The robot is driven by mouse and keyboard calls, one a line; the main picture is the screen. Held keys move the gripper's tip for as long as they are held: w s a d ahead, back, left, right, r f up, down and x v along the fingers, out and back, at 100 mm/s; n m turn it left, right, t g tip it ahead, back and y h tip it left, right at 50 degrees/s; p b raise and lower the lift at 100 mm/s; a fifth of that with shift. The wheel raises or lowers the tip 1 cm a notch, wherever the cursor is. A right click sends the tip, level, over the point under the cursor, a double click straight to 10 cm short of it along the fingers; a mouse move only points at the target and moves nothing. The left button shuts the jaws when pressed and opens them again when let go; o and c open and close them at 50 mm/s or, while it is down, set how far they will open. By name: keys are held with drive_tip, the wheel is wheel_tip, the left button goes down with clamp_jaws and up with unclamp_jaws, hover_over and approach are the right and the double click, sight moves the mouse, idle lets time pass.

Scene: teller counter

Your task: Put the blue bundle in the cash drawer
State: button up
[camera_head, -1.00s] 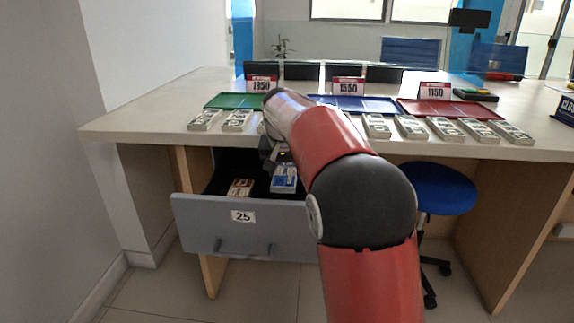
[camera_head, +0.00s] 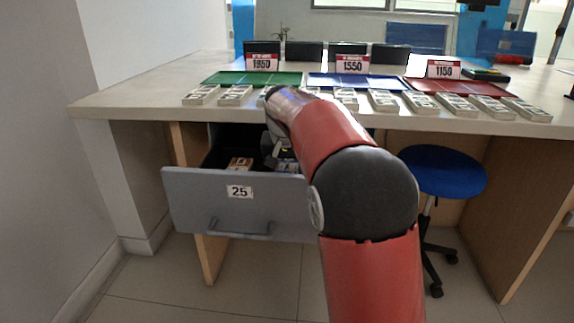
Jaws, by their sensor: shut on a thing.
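The grey cash drawer (camera_head: 190,205), with the label "25" on its front, is pulled open under the counter. My gripper (camera_head: 283,157) reaches down into the drawer's right part, partly hidden by my arm. It is shut on the blue bundle (camera_head: 287,166), which is low inside the drawer, mostly hidden by the drawer front. Whether the bundle touches the drawer floor cannot be told. A brown-banded bundle (camera_head: 240,163) lies in the drawer to the left.
A row of bundles lies along the front edge of the counter (camera_head: 130,100). Behind them are a green tray (camera_head: 235,79), a blue tray (camera_head: 350,82) and a red tray (camera_head: 430,86) with price signs. A blue stool (camera_head: 442,172) stands right of my arm.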

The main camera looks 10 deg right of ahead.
drive_tip(key=shift+f+b, duration=0.4)
drive_tip(key=shift+f, duration=0.45)
drive_tip(key=o, duration=1.2)
drive_tip(key=shift+c, duration=0.2)
